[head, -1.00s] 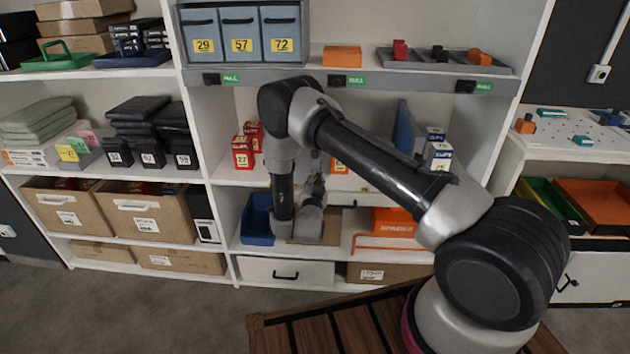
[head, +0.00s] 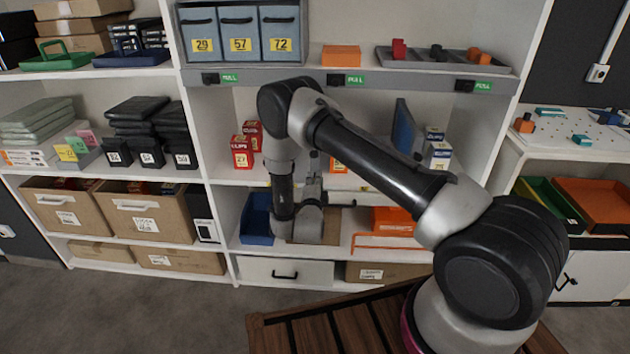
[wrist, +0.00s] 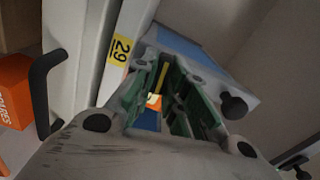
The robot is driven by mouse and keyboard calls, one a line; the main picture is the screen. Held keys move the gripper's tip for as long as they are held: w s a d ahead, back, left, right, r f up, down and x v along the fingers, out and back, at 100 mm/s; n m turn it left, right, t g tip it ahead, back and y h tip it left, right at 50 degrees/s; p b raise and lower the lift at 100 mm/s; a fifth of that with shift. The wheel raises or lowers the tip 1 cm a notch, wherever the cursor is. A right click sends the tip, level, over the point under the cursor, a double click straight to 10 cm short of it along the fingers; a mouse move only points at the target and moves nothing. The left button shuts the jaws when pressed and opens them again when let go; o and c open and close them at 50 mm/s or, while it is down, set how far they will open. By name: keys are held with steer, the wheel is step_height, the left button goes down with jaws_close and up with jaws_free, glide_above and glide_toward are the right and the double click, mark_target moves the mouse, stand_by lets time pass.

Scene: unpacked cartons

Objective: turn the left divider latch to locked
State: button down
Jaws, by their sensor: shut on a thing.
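My gripper (wrist: 160,85) fills the middle of the wrist view, with its green-and-black fingers close together on either side of a thin yellow strip (wrist: 162,78). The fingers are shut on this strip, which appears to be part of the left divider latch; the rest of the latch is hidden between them. A blue panel (wrist: 182,44), apparently the divider, stands just behind the fingers. In the head view, my wrist (head: 310,215) is in front of the lower middle shelf, and my arm hides the fingertips and latch. The latch's angle cannot be read.
A black knob (wrist: 235,107) is close on the right. A blue bin (head: 257,220) and orange box (head: 395,220) flank my wrist.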

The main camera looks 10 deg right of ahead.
steer(key=shift+f+m, duration=0.1)
steer(key=shift+m, duration=0.7)
steer(key=c, duration=1.4)
jaws_free()
steer(key=shift+c, duration=0.2)
steer(key=v, duration=1.2)
